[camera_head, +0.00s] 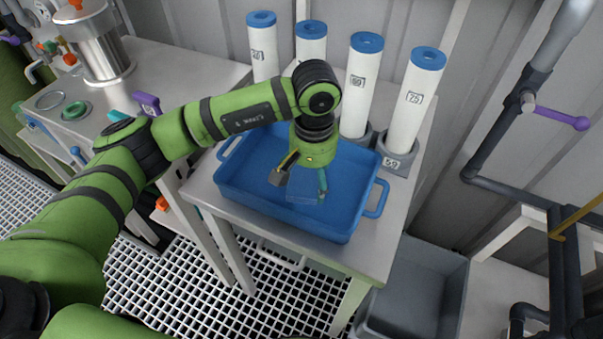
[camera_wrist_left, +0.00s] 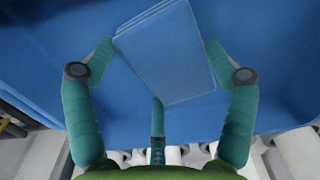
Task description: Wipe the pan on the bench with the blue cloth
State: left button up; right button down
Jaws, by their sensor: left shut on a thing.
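The pan (camera_head: 235,199) is a blue, shallow rectangular tray with a loop handle at each end, standing on the bench (camera_head: 395,213). In the head view the cloth (camera_head: 301,200) shows faintly against the blue pan. I cannot tell whether it touches the floor of the pan. My right gripper is not in view.
Several white cylinders with blue caps (camera_head: 362,85) stand in grey holders behind the pan. A second table (camera_head: 170,62) with a steel vessel (camera_head: 100,45) is at the left. A grey bin (camera_head: 415,290) is below right. Pipes with a purple-handled valve (camera_head: 560,117) run along the right.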

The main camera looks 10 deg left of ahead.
aim_at(313, 179)
pick_arm(q)
jog(key=shift+s+d+f, duration=0.25)
jog(key=shift+f, duration=0.05)
jog(key=shift+r, duration=0.3)
jog(key=shift+w+r+p, duration=0.2)
jog(key=shift+r+p, duration=0.8)
jog(key=shift+r, duration=1.85)
jog(key=shift+r+p, duration=0.65)
jog(key=shift+r, duration=0.85)
